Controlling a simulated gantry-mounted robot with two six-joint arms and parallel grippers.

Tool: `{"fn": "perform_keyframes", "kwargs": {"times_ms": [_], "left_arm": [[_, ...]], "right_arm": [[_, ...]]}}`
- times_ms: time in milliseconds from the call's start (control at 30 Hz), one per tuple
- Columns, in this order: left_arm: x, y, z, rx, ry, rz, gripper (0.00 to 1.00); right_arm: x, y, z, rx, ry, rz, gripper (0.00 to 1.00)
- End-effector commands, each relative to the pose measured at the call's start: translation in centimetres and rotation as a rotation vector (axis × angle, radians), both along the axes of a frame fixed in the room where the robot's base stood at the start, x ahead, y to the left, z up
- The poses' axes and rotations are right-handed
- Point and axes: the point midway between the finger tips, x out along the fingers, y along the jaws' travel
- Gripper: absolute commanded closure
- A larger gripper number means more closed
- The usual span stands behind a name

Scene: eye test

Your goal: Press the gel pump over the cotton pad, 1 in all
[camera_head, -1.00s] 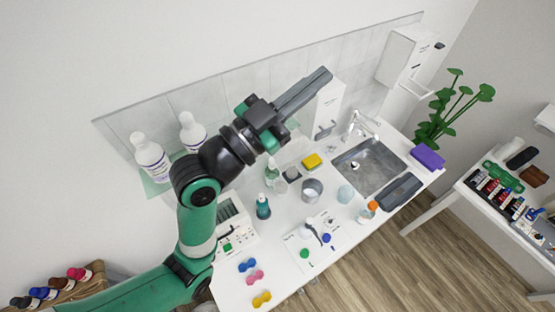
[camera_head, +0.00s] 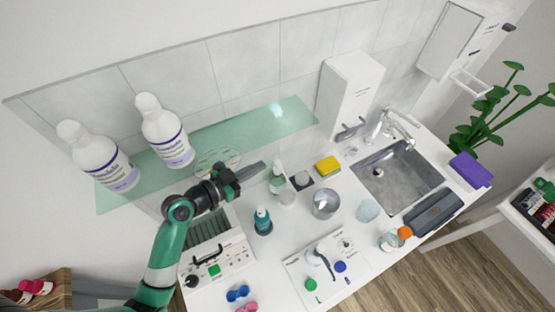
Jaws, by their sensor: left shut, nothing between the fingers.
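A clear greenish pump bottle (camera_head: 277,184) with a white top stands on the white counter. A teal pump bottle (camera_head: 263,222) stands nearer, to its lower left. A small pale round piece (camera_head: 302,178), which looks like the cotton pad, is on a dark square just right of the clear bottle; I cannot tell for certain what it is. My left gripper (camera_head: 260,167) is shut and empty, left of the clear bottle's top and apart from it in the picture. My right gripper is not in view.
A glass shelf (camera_head: 225,135) with two large white bottles (camera_head: 166,130) runs behind the gripper. A wall dispenser (camera_head: 349,88) with a lever, a yellow sponge (camera_head: 327,166), a metal cup (camera_head: 325,204) and the sink (camera_head: 398,178) lie to the right.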

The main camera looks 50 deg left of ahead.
Motion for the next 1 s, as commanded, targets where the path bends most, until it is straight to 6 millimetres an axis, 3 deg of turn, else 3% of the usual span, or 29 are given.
{"fn": "perform_keyframes", "kwargs": {"times_ms": [267, 700, 833, 1000], "left_arm": [[1.5, -0.1, -0.3, 0.0, -0.001, -0.003, 1.0], [10.0, -0.3, -2.8, 0.0, 0.0, -0.003, 1.0], [8.3, -0.2, -4.8, -0.002, 0.002, 0.001, 1.0], [7.6, -0.2, -5.8, 0.001, -0.001, 0.0, 1.0]], "right_arm": [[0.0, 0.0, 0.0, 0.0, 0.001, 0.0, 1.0], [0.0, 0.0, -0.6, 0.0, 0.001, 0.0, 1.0], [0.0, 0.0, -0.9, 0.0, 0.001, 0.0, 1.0], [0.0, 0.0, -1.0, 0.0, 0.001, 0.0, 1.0]]}}
